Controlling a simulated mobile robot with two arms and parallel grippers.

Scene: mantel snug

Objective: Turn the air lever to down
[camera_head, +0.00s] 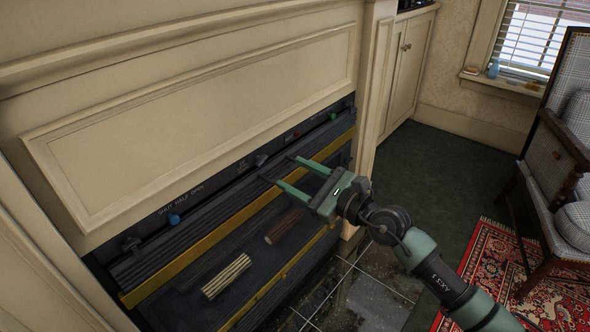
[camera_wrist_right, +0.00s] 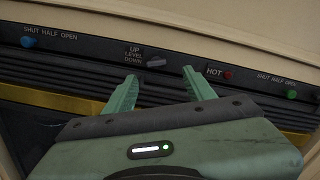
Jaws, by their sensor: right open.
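The air lever appears to be the small grey lever (camera_head: 261,160) on the dark control strip under the mantel panel. It also shows in the right wrist view (camera_wrist_right: 156,62), beside a label reading UP, LEVEL, DOWN. It lies aslant, its right end a little higher; I cannot tell its exact setting. My right gripper (camera_head: 277,168) is open and empty, its two green fingers pointing at the strip. In the right wrist view its fingertips (camera_wrist_right: 160,75) stand to either side below the lever, apparently short of it. My left gripper is not in view.
The strip also carries a blue knob (camera_wrist_right: 28,42), a red HOT light (camera_wrist_right: 228,75) and a green knob (camera_wrist_right: 291,94). Below are dark slats, a yellow bar (camera_head: 192,262) and logs (camera_head: 227,276). An armchair (camera_head: 560,150) stands right on a red rug (camera_head: 490,262).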

